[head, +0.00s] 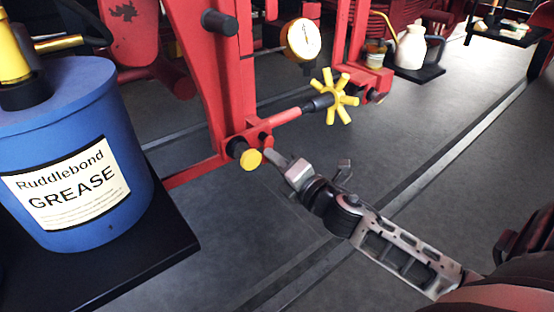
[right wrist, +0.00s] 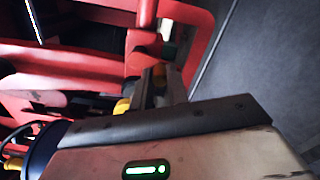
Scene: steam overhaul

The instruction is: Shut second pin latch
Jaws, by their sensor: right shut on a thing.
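A pin latch with a round yellow knob (head: 251,160) sits low on the red frame, beside a dark cylinder end. The yellow knob also shows in the right wrist view (right wrist: 122,107), left of the fingers. My right gripper (head: 274,155) comes in from the lower right, with its fingertips at the latch, just right of the knob. In the right wrist view my right gripper (right wrist: 162,86) is shut on a part of the latch; the fingers mostly hide the gripped part. My left gripper is not in view.
A yellow star handwheel (head: 340,96) on a red rod and a round gauge (head: 303,40) stand above the gripper. A blue grease drum (head: 75,170) stands on a black platform (head: 150,245) at left. A white jug (head: 410,47) is at the back. The floor at lower middle is clear.

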